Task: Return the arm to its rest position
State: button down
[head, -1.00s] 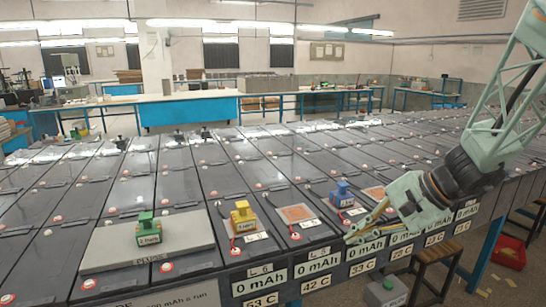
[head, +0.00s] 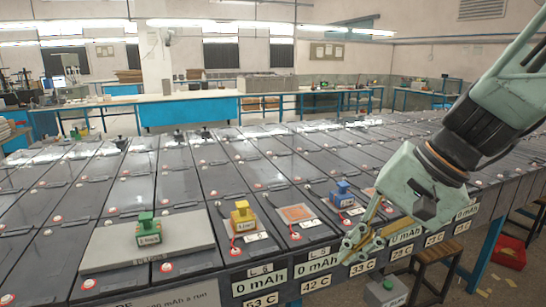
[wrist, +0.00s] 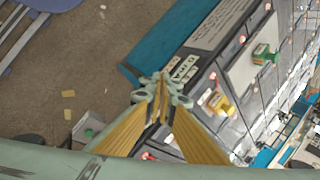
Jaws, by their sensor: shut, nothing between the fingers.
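My gripper (head: 350,252) is at the right in the head view, pointing down and left in front of the near edge of the battery rows. Its yellow-lined fingers are shut and empty. In the wrist view the fingertips (wrist: 160,98) meet near the middle, with the front edge of the battery row and the floor beyond them. The batteries (head: 120,195) stand in long dark rows. A green block (head: 148,232) stands on a grey plate (head: 110,247), a yellow block (head: 242,216) stands to its right, and a blue block (head: 341,194) is farther right.
A grey block with a green top (head: 386,292) is low in front of the row, near a brown stool (head: 438,256). A red bin (head: 509,251) sits on the floor at the right. A long bench (head: 190,111) stands behind. The space above the batteries at left is clear.

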jog(key=s+d+r+n+h, duration=0.2)
jog(key=s+n, duration=0.1)
jog(key=s, duration=0.7)
jog(key=s+d+r+n+t+h, duration=0.1)
jog(key=s+d+r+n+h, duration=0.2)
jog(key=s, duration=0.8)
jog(key=shift+d+r, duration=0.2)
jog(key=shift+r, duration=0.1)
jog(key=shift+s, duration=0.1)
